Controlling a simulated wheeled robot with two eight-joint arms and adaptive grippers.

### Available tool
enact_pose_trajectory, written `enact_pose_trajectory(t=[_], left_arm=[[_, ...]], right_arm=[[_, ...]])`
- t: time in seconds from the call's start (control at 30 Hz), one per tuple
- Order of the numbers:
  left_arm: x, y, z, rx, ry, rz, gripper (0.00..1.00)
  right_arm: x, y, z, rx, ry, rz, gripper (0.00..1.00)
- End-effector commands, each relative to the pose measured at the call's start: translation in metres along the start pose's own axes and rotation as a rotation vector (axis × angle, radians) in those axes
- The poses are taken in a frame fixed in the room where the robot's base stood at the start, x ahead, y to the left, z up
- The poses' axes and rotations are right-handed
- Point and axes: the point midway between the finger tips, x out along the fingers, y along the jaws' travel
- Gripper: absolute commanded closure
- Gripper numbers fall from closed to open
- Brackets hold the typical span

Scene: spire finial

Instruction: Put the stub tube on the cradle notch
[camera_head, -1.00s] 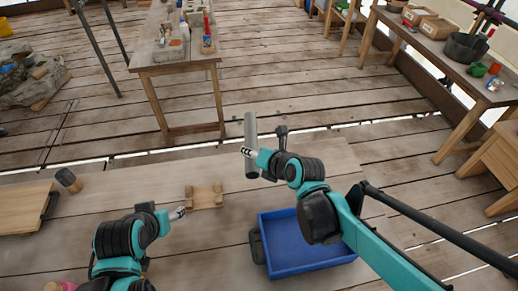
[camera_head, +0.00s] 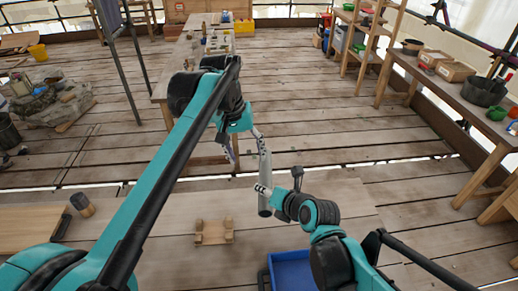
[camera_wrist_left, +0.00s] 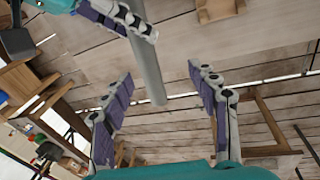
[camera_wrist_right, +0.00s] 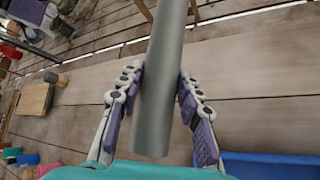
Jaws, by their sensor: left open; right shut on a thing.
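The stub tube (camera_head: 265,172) is a plain grey cylinder, held roughly upright above the table's far edge. My right gripper (camera_head: 262,190) is shut on it; the right wrist view shows the tube (camera_wrist_right: 160,85) between the fingers. My left gripper (camera_head: 242,146) is open by the tube's upper part. In the left wrist view, the tube's free end (camera_wrist_left: 155,92) appears between the spread fingertips, with no clear contact. The cradle (camera_head: 213,232), a small wooden block with raised posts, sits empty on the table left of the tube. It also shows in the left wrist view (camera_wrist_left: 220,10).
A blue tray (camera_head: 290,272) sits at the table's front right, under my right arm. A dark-headed wooden mallet-like object (camera_head: 82,204) and a board (camera_head: 28,228) lie at the left. Table around the cradle is clear. Another bench (camera_head: 195,55) stands beyond.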

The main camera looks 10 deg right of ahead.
Motion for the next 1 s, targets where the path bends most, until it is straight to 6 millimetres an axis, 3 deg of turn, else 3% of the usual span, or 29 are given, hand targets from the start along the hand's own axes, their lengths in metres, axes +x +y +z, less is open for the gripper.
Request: enact_pose_trajectory(t=[0.13,0.37,0.8,1.0], left_arm=[[0.005,0.023,-0.014,0.012,-0.055,0.009,0.40],[0.015,0.034,-0.018,0.017,-0.083,0.011,0.40],[0.092,0.035,-0.012,0.017,-0.083,0.011,0.40],[0.118,0.035,-0.009,0.017,-0.082,0.011,0.40]], right_arm=[[0.000,0.000,0.000,0.000,-0.001,0.000,1.00],[0.000,0.000,0.000,0.000,-0.001,0.000,1.00],[0.000,0.000,0.000,0.000,-0.001,0.000,1.00],[0.000,0.000,0.000,0.000,-0.001,0.000,1.00]])
